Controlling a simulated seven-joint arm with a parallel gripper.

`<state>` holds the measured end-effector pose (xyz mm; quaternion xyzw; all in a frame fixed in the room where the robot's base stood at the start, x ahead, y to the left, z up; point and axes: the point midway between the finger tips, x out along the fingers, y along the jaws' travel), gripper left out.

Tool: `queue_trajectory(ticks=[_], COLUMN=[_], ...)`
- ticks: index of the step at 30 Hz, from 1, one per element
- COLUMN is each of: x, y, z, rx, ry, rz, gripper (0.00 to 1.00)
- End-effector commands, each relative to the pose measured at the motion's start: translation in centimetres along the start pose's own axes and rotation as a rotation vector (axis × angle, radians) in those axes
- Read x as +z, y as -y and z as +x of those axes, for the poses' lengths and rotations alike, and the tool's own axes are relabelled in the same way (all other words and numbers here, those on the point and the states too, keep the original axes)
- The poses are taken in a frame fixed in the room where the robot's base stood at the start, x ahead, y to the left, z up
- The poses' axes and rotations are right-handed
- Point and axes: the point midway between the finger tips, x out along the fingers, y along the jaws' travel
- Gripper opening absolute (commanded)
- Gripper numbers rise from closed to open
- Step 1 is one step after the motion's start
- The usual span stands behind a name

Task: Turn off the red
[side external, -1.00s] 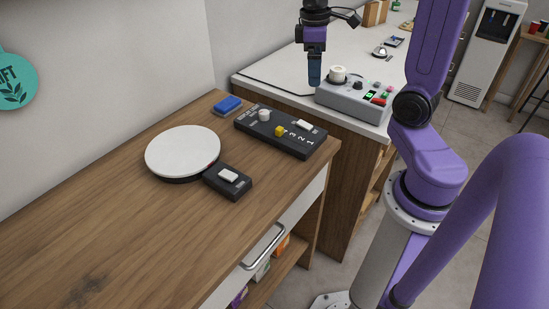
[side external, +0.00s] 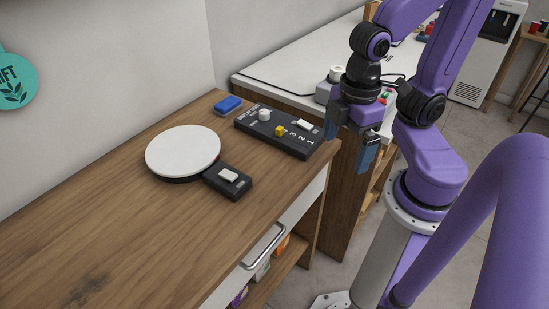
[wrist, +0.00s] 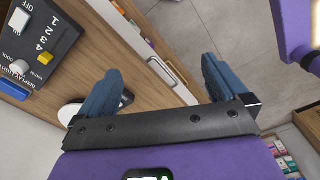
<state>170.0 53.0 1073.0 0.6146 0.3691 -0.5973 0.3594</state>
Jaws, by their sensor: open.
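A grey control box (side external: 323,93) stands on the white counter, mostly hidden behind my gripper. A small green and red bit (side external: 385,96) of its top shows. A black panel (side external: 262,128) lies on the wooden counter with a white knob (side external: 264,115), a yellow knob (side external: 279,131) and a white rocker switch (side external: 305,125). In the wrist view the panel (wrist: 62,38) is at the upper left, with "OFF" by its rocker (wrist: 18,20). My gripper (side external: 350,144) is open and empty, pointing down, to the right of the panel and apart from it.
A round white plate (side external: 183,148) and a small black switch box (side external: 241,188) with a white rocker sit on the wooden counter (side external: 120,235). A blue block (side external: 228,104) lies behind the panel. A drawer handle (side external: 264,248) sticks out in front.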

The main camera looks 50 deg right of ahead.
Motion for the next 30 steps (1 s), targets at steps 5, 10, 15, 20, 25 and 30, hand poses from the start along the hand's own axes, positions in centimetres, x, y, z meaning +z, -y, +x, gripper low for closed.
queue_trajectory(ticks=[5,10,15,20,25,30], x=[0.2,0.2,0.2,0.1,-0.5,-0.9], y=[0.6,0.6,0.6,0.1,-2.2,-5.7], z=[0.1,0.1,0.1,0.1,-0.3,-0.8], rx=[-0.003,-0.003,-0.003,-0.001,0.008,0.016], ry=[-0.003,-0.003,-0.002,0.0,0.008,0.025], rz=[-0.016,-0.015,-0.015,-0.017,-0.039,-0.078], gripper=[1.0,1.0,0.45,0.0,0.0,0.0])
